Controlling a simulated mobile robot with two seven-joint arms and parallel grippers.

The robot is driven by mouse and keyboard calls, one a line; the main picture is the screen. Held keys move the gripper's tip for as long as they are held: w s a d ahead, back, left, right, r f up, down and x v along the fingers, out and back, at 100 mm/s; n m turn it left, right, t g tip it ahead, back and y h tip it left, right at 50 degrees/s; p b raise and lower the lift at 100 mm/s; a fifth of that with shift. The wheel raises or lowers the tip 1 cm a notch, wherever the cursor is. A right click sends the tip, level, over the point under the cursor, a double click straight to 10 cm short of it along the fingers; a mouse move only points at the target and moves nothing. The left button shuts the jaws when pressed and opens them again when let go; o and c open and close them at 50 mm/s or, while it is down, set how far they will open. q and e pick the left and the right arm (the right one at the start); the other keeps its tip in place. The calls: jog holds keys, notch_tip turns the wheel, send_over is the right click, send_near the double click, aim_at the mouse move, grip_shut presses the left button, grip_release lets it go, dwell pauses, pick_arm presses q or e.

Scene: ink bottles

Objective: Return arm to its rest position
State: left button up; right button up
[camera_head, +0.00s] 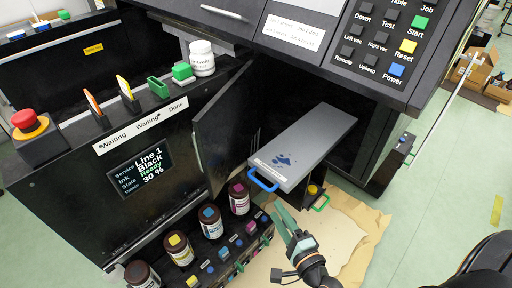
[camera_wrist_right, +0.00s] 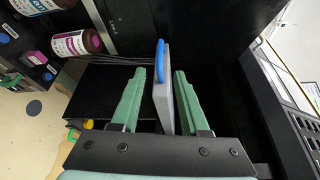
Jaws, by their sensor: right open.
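My right gripper (camera_head: 283,217) is at the lower middle of the head view, with its green fingers pointing up toward the machine. In the right wrist view its fingers (camera_wrist_right: 156,88) are apart. A long grey cartridge-like box (camera_head: 310,143) with a blue handle (camera_head: 263,180) sticks out of the open machine bay. In the wrist view the grey box (camera_wrist_right: 163,100) and blue handle (camera_wrist_right: 160,60) appear between the fingers, with gaps on both sides. In the head view the gripper is below the handle and apart from it. My left gripper is not in view.
An open black door (camera_head: 222,125) stands left of the bay. Several ink bottles, one with a magenta label (camera_head: 239,198), stand in a row at lower left. A white bottle (camera_head: 202,58) stands on top of the cabinet. Brown paper (camera_head: 365,222) lies on the floor below.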

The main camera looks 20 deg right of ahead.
jog(key=s+a+f+n+g+y, duration=0.2)
jog(key=s+a+f+n+g, duration=0.2)
jog(key=n, duration=0.7)
jog(key=s+a+f+n+g+y, duration=0.25)
jog(key=s+a+n, duration=0.2)
jog(key=n, duration=0.55)
pick_arm(q)
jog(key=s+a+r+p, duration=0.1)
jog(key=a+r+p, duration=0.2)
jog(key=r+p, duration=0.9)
jog(key=p, duration=0.4)
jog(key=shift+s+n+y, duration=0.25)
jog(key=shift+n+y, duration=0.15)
pick_arm(e)
jog(key=s+d+r+n+g+h, duration=0.1)
jog(key=d+r+h, duration=0.1)
jog(key=r, duration=0.8)
jog(key=shift+s+d+r, duration=0.2)
jog(key=shift+d+r, duration=0.15)
jog(key=shift+d, duration=0.35)
